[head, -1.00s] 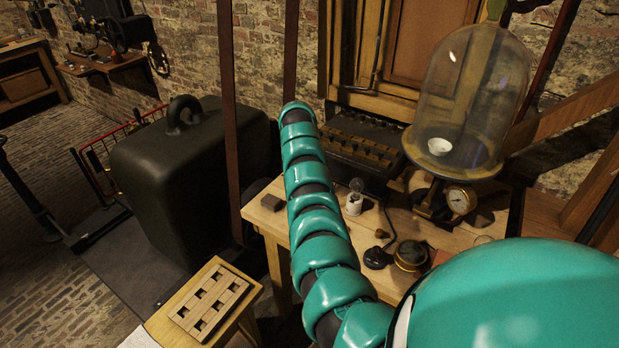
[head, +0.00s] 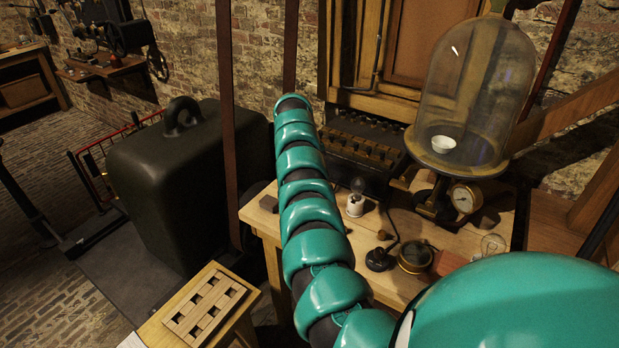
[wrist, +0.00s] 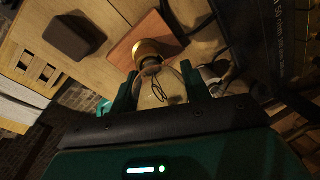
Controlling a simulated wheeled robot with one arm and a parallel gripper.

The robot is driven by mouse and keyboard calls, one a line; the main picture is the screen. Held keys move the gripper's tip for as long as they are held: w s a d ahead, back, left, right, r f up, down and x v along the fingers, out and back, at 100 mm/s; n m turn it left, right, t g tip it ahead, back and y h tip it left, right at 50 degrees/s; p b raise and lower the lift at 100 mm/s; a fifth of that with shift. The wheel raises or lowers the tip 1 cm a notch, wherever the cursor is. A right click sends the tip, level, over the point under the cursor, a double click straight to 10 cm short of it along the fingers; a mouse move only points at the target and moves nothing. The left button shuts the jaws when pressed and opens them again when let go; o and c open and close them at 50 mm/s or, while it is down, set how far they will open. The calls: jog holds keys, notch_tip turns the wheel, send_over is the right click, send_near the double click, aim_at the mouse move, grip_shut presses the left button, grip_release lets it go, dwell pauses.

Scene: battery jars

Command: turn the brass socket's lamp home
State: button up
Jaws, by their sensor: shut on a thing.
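In the wrist view, the clear glass lamp (wrist: 160,92) is held between the two fingers of my gripper (wrist: 160,90). A dark filament shows inside the glass. The lamp's neck points at the brass socket (wrist: 148,49), which sits on a reddish-brown board (wrist: 143,36). The neck appears to be at the socket's mouth; how deep it sits cannot be told. In the head view my gripper is not visible, and my teal arm covers part of the bench. Another lamp on a white socket (head: 356,203) stands upright on the bench.
A dark block (wrist: 75,36) lies near the brass socket. The bench (head: 408,222) also carries a black base with a cable (head: 379,260), a brass-rimmed round piece (head: 414,258) and a glass bell jar (head: 475,85). A slotted wooden rack (head: 210,305) stands front left.

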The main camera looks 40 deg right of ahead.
dwell(0.3)
jog(key=o, duration=1.1)
jog(key=shift+o, duration=0.2)
jog(key=v, duration=1.7)
jog(key=shift+r, duration=0.25)
